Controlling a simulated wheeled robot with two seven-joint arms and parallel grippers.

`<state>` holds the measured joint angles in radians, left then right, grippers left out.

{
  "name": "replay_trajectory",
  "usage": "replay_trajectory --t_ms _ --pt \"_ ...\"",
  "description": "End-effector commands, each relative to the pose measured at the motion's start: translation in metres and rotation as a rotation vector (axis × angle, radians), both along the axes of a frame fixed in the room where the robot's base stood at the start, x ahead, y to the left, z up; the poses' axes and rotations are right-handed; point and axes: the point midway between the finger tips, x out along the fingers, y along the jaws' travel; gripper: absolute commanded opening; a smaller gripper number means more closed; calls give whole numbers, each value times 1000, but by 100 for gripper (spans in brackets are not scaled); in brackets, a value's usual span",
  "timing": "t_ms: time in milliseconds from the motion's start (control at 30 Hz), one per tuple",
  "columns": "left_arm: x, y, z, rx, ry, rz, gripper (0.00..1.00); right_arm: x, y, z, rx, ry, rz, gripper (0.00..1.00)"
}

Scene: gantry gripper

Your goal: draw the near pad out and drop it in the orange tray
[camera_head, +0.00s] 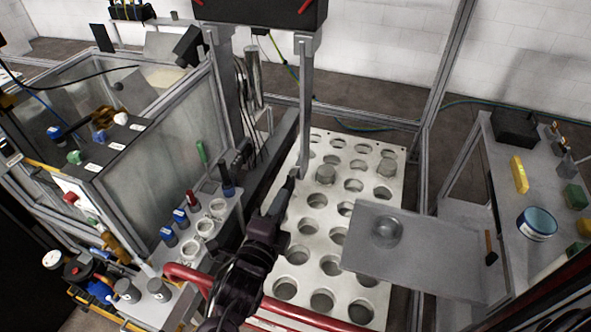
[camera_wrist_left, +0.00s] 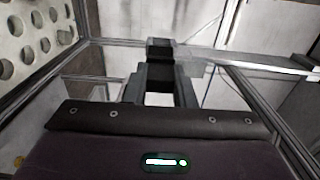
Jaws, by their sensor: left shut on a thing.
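The gantry gripper (camera_head: 258,12) hangs at the top of the head view, with two long grey fingers pointing down. My left gripper (camera_head: 291,180) is at the lower end of its nearer finger (camera_head: 305,110). In the left wrist view my left gripper (camera_wrist_left: 160,68) is shut on a small dark block (camera_wrist_left: 160,44), which I take to be the near pad. The grey finger (camera_wrist_left: 240,62) runs from beside this block to the right. I cannot tell whether the pad is still seated on it. I cannot make out an orange tray. My right gripper is not in view.
A pale plate with round holes (camera_head: 318,243) lies below the gantry. A grey panel (camera_head: 425,255) with a round clear piece stands to its right. A side bench (camera_head: 505,205) holds a blue-and-white tub (camera_head: 537,224). A red rail (camera_head: 215,281) crosses near my left arm.

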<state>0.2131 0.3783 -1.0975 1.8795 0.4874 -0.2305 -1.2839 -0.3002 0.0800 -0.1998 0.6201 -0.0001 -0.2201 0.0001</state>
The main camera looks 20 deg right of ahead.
Motion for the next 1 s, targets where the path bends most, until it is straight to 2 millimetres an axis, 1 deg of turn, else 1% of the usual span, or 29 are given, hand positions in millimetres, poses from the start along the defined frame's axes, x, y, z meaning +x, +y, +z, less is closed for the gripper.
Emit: replay_trajectory --t_ms 200,700,833,1000 --pt "-17 11 2 1 2 -1 3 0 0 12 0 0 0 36" --pt "-58 39 1 1 2 -1 3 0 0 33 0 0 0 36" --pt "-64 43 1 1 1 -1 3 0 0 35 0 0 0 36" --pt "-65 44 0 -1 -1 -1 3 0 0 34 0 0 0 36"
